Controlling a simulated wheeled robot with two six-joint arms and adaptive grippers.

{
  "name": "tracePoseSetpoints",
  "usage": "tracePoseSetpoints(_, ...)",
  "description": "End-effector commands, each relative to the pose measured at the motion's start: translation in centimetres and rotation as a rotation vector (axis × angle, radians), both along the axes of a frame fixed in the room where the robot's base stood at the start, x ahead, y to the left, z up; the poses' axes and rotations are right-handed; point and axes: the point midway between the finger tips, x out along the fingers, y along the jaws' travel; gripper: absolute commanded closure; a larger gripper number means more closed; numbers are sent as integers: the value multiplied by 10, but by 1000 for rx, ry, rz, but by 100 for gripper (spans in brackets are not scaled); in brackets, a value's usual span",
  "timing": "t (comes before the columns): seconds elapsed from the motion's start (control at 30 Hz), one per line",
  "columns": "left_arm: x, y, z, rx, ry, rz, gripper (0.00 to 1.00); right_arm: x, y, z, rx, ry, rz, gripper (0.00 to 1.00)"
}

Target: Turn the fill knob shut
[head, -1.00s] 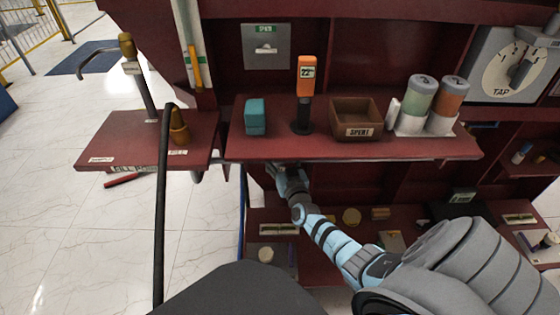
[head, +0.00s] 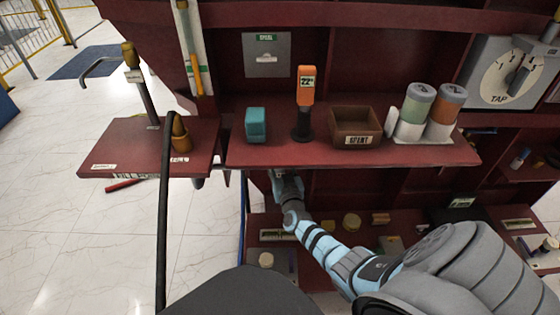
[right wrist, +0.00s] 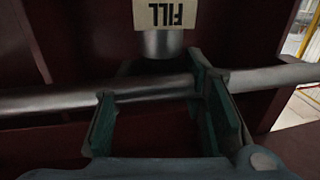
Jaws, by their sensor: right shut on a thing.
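A cream label reading FILL (right wrist: 165,13), upside down, sits above a short metal stem (right wrist: 163,43) in the right wrist view. A horizontal metal pipe (right wrist: 50,103) crosses below it. My right gripper (right wrist: 155,112) has its teal fingers on either side of the stem's line, closed on the fill knob. The knob is mostly hidden in the dark between the fingers. In the head view my right gripper (head: 285,182) reaches under the front edge of the dark red shelf (head: 350,156), which hides the knob. My left gripper is not in view.
An orange meter (head: 306,86), a teal block (head: 256,125), a brown SPENT bin (head: 356,122) and two canisters (head: 416,105) stand on the shelf above my arm. A black hose (head: 163,220) hangs at the left. A lower shelf holds small parts.

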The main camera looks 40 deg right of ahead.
Motion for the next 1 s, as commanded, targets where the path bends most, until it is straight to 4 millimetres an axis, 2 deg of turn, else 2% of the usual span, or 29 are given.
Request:
tracePoseSetpoints(0.23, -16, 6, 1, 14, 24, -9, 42, 2, 4, 1, 6, 2, -169, 89)
tracePoseSetpoints(0.37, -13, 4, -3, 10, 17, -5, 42, 4, 6, -1, 5, 1, -273, 89)
tracePoseSetpoints(0.47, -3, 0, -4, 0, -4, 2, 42, 4, 6, -3, 4, 0, -350, 89)
tracePoseSetpoints(0.7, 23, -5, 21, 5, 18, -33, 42, 6, 7, -4, 3, 0, -499, 89)
tracePoseSetpoints(1.0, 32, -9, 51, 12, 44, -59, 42, 6, 8, -2, 3, 3, -585, 89)
